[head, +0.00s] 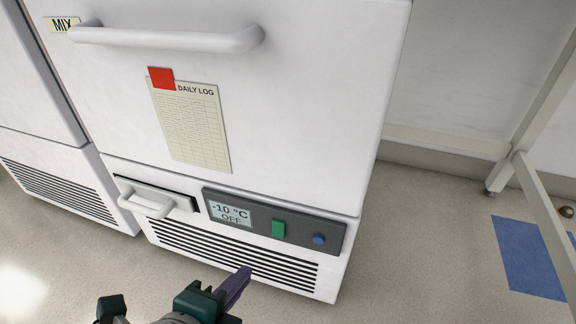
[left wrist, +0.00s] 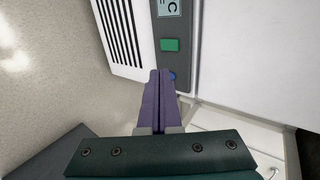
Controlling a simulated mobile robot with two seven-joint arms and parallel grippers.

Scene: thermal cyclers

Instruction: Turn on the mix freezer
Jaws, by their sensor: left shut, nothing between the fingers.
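The white mix freezer (head: 300,100) carries a yellow MIX label (head: 62,25) at its upper left. Its dark control panel (head: 265,231) low on the front has a display (head: 231,214) reading -10 °C and OFF, a green switch (head: 279,228) and a round blue button (head: 319,239). My left gripper (head: 244,275) is shut and empty, below the panel and in front of the vent grille. In the left wrist view its purple fingers (left wrist: 160,80) are together, with their tips near the blue button (left wrist: 173,76) and the green switch (left wrist: 170,45) just beyond. Contact cannot be told. My right gripper is out of view.
A long door handle (head: 170,39) and a daily log sheet (head: 190,125) with a red magnet are on the door. A small handle (head: 145,200) juts out left of the panel. Another white unit (head: 40,90) stands at left. The floor at right has a blue patch (head: 530,257) beside a white frame leg.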

